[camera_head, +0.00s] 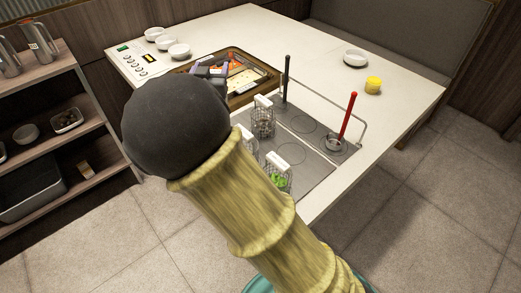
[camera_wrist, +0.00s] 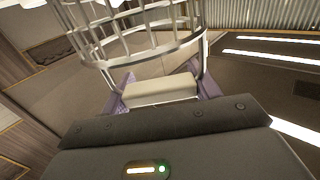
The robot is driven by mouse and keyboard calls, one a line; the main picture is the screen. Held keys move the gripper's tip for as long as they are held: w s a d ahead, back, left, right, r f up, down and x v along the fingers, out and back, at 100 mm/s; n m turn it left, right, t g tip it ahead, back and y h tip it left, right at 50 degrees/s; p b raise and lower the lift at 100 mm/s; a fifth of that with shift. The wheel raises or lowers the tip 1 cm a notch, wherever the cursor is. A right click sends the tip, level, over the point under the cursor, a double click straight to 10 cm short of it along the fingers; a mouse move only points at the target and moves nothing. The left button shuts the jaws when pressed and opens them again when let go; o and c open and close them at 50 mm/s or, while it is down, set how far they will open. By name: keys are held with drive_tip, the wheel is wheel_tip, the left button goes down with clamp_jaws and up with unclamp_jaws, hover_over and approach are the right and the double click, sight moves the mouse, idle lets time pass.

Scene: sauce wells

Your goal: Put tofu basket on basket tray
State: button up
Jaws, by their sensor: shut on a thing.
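My gripper (camera_wrist: 161,92) is shut on the pale handle block of a wire basket (camera_wrist: 135,48) in the wrist view. The basket's bars and rings fill the top of that view; its contents cannot be made out, so I cannot confirm tofu. In the head view my gripper (camera_head: 210,71) is partly hidden behind my dark arm joint, over or near the left part of a brown-rimmed tray (camera_head: 272,84).
Wire baskets stand in the grey hob (camera_head: 318,150), one (camera_head: 263,123) at the back, one with green contents (camera_head: 279,180) in front. A black ladle (camera_head: 287,75) and red ladle (camera_head: 347,116) stand upright beside a metal rail. White bowls (camera_head: 179,51) sit at the back left.

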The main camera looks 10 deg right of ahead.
drive_tip(key=shift+w+f+b, duration=0.2)
drive_tip(key=shift+f+b, duration=0.1)
drive_tip(key=shift+f, duration=0.25)
drive_tip(key=shift+w+f+b, duration=0.2)
drive_tip(key=shift+f+b, duration=0.05)
drive_tip(key=shift+f, duration=0.3)
drive_tip(key=shift+f+b, duration=0.65)
drive_tip(key=shift+f, duration=2.45)
drive_tip(key=shift+f+b, duration=0.45)
drive_tip(key=shift+f, duration=1.5)
drive_tip(key=shift+d, duration=0.25)
drive_tip(key=o, duration=1.5)
drive_tip(key=shift+a+f, duration=0.1)
drive_tip(key=shift+a, duration=0.15)
